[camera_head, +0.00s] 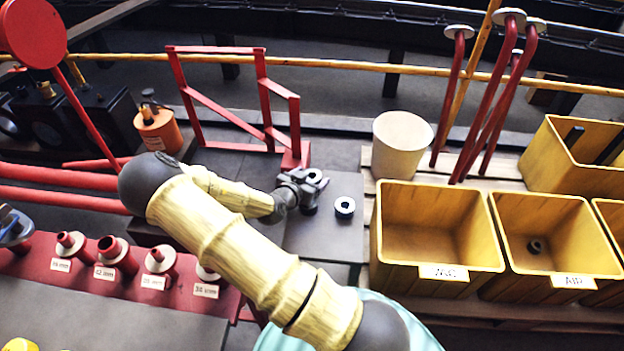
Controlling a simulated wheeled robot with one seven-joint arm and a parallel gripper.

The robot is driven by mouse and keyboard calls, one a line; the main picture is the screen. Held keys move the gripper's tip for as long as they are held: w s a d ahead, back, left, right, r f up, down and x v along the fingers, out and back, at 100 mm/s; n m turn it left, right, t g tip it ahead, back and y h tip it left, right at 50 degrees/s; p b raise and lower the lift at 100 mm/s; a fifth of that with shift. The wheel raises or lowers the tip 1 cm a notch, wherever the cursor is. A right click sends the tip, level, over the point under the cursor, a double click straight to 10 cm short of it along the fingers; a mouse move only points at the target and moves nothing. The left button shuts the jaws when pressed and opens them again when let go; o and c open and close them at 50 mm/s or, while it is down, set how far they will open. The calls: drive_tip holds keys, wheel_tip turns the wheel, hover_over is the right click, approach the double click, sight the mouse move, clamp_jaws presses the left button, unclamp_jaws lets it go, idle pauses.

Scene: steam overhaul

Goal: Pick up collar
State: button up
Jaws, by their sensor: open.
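A small grey collar (344,207) with a dark hole lies on a grey plate (341,240), to the right of my gripper. My gripper (313,187) is at the end of my pale yellow arm, above the left part of this plate. It is open. A dark round piece (309,209) shows just below the gripper; I cannot tell whether it is a second collar or touches the fingers. Another small dark ring (536,246) lies in the yellow bin labelled AIR (565,215).
A yellow bin labelled VAC (436,198) stands right of the plate, with a cream bucket (401,143) behind it. A red frame (222,103) stands behind the gripper. Red labelled pegs (118,254) stand at left. The plate's front part is clear.

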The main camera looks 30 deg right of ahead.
drive_tip(key=c, duration=1.4)
wheel_tip(320, 180, up, 10)
drive_tip(key=p, duration=0.4)
drive_tip(key=shift+w, duration=0.1)
